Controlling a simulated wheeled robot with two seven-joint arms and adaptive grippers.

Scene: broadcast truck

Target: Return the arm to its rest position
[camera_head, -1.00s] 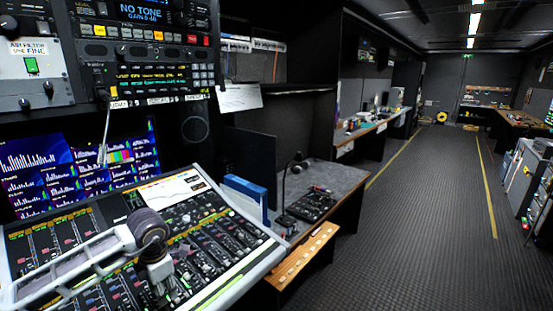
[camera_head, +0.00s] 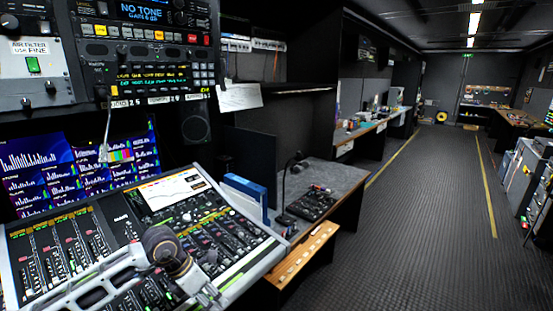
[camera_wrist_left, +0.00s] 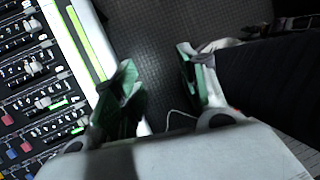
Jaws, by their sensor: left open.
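My left arm (camera_head: 165,245) comes in from the lower left in the head view, over the front part of the mixing console (camera_head: 75,215). Its dark joint is above the faders, and the forearm past it runs down to the bottom edge. The gripper itself is not clear there. In the left wrist view my left gripper (camera_wrist_left: 160,85) is open, its two green-tinted fingers wide apart with nothing between them. Dark floor shows beyond the gap. The console's faders (camera_wrist_left: 40,95) and pale edge lie to the left of the fingers. My right gripper is in neither view.
A wooden ledge (camera_head: 300,262) and a grey desk (camera_head: 345,182) with a black control panel (camera_head: 312,206) stand right of the console. Rack units (camera_head: 150,50) and a screen (camera_head: 75,168) are behind it. The aisle floor (camera_head: 430,210) is open; cabinets (camera_head: 525,170) line the right.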

